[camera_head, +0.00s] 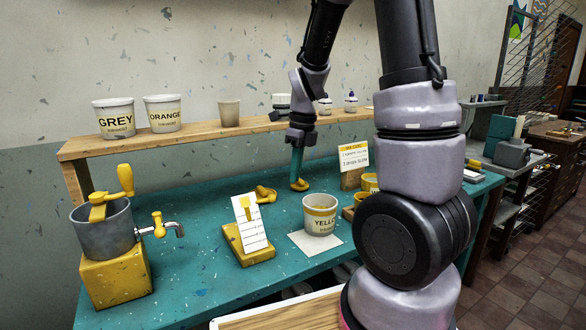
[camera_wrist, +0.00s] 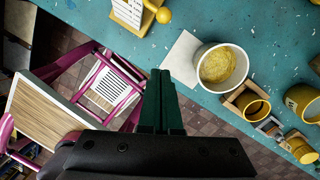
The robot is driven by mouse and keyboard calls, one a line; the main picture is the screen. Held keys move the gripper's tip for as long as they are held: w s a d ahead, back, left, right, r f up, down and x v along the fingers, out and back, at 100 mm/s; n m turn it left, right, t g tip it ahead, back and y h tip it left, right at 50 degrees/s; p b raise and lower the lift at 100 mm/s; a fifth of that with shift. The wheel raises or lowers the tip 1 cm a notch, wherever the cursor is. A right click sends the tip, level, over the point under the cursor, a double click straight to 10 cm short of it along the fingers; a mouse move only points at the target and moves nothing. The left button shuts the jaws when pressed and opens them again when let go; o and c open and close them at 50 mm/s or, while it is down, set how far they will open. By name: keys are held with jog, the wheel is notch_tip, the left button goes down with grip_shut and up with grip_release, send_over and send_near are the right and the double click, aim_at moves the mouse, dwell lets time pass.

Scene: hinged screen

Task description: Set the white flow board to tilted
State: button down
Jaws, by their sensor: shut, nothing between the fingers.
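The white flow board (camera_head: 253,228) stands steeply on a yellow base (camera_head: 250,258) on the teal bench, leaning slightly to the left in the head view. It has dark printed lines and a yellow piece near its top. In the wrist view, part of the board (camera_wrist: 128,12) shows at the top edge, with a yellow knob (camera_wrist: 163,15) beside it; the rest is cut off. My gripper (camera_head: 297,176) is shut and empty, pointing down to the right of and behind the board, apart from it. Its dark green fingers (camera_wrist: 160,74) are together in the wrist view.
A YELLOW tub (camera_head: 320,222) stands on a white sheet right of the board. A grey pot with a tap (camera_head: 104,236) stands at the left. A wooden shelf (camera_head: 215,138) with tubs runs behind. Bare bench lies between the pot and the board.

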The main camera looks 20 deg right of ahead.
jog(key=w+a+f, duration=0.3)
jog(key=f, duration=0.3)
jog(key=shift+w+a+f, duration=0.15)
jog(key=shift+f, duration=0.25)
jog(key=shift+w+a+f, duration=0.15)
jog(key=shift+w+a, duration=0.2)
jog(key=shift+w, duration=0.45)
